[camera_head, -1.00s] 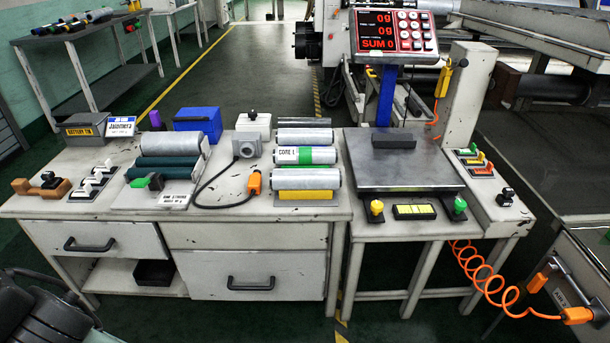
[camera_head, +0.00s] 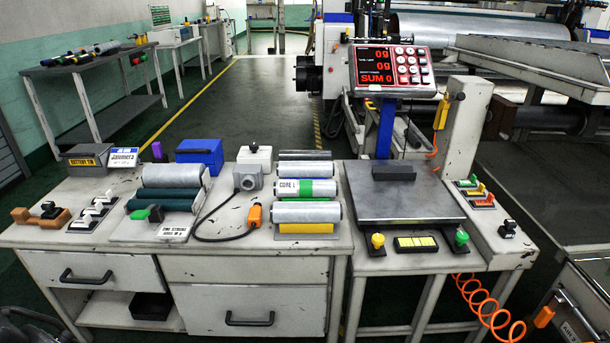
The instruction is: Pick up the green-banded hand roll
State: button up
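The green-banded hand roll (camera_head: 290,188) is a silver cylinder with a white "CORE 1" label and a green band right of its middle. It lies crosswise on the workbench in a row of rolls, between a plain silver roll (camera_head: 305,169) behind it and another silver roll (camera_head: 306,212) in front. The front roll sits above a yellow strip. Nothing is holding the green-banded roll. My gripper is not in view; only a dark part, probably of my own body, shows at the bottom left corner.
A scale plate (camera_head: 403,203) with a dark block (camera_head: 393,173) stands right of the rolls, below a red display (camera_head: 390,68). A grey box (camera_head: 248,178) with a black cable and an orange plug (camera_head: 254,215) lies left. A roller stand (camera_head: 172,187) is farther left.

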aim_at(301, 188)
jog(key=i+z, duration=0.2)
jog(key=i, duration=0.3)
jog(key=i+j+z, duration=0.15)
jog(key=i, duration=0.3)
jog(key=i+j+z, duration=0.2)
jog(key=i, duration=0.3)
